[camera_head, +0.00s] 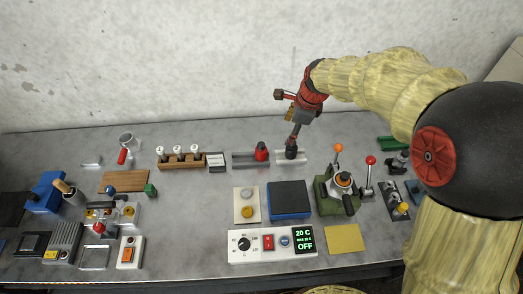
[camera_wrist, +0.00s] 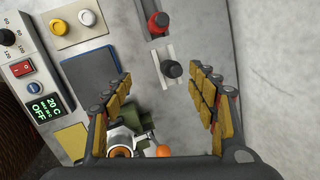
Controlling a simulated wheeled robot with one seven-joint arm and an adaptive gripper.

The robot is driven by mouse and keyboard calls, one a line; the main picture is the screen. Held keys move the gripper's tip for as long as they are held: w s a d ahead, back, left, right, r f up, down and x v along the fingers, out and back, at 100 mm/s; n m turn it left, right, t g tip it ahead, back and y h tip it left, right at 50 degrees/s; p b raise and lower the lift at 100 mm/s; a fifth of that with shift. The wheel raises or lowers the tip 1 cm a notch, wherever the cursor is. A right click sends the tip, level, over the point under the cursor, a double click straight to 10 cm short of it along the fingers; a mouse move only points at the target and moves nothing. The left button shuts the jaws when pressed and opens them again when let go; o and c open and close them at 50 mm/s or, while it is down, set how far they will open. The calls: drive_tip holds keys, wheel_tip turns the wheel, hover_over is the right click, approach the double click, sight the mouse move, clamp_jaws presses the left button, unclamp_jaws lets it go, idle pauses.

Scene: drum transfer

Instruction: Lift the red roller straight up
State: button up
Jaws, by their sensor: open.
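The red roller (camera_head: 262,150) stands upright on a dark grey slotted base (camera_head: 242,160) at the back middle of the table. It also shows at the top of the wrist view (camera_wrist: 159,20). My gripper (camera_head: 293,139) is to the right of it in the head view, over a black roller (camera_head: 291,153) on a lighter base. In the wrist view my gripper (camera_wrist: 160,76) is open, with the black roller (camera_wrist: 172,69) seen between its fingers and the red one beyond the fingertips. Nothing is held.
A rack of white-topped pieces (camera_head: 180,158) and a small sign (camera_head: 216,162) stand left of the red roller. In front are a blue-edged pad (camera_head: 289,200), a green lever machine (camera_head: 339,192) and a control panel (camera_head: 272,243). A wall (camera_head: 180,65) rises behind the table.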

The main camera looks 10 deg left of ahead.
sight(262, 145)
drive_tip(key=w+a+f+m, duration=0.1)
drive_tip(key=a+f+m, duration=0.1)
drive_tip(key=a+f, duration=0.1)
drive_tip(key=w+a+f+m+p, duration=0.1)
drive_tip(key=w+a+f+m, duration=0.1)
drive_tip(key=f, duration=0.3)
drive_tip(key=w+a+f+m+g, duration=0.1)
drive_tip(key=a+f+m, duration=0.1)
drive_tip(key=a+f, duration=0.1)
drive_tip(key=shift+w+a+f, duration=0.3)
drive_tip(key=shift+a+f, duration=0.1)
drive_tip(key=shift+a, duration=0.1)
drive_tip(key=shift+s+b+x, duration=0.1)
drive_tip(key=shift+b+x, duration=0.1)
drive_tip(key=shift+x, duration=1.8)
drive_tip(key=shift+s+b+x, duration=0.15)
drive_tip(key=shift+x, duration=1.8)
drive_tip(key=shift+a, duration=0.15)
drive_tip(key=c, duration=0.3)
drive_tip(key=c, duration=1.1)
drive_tip(key=shift+r, duration=0.1)
clamp_jaws()
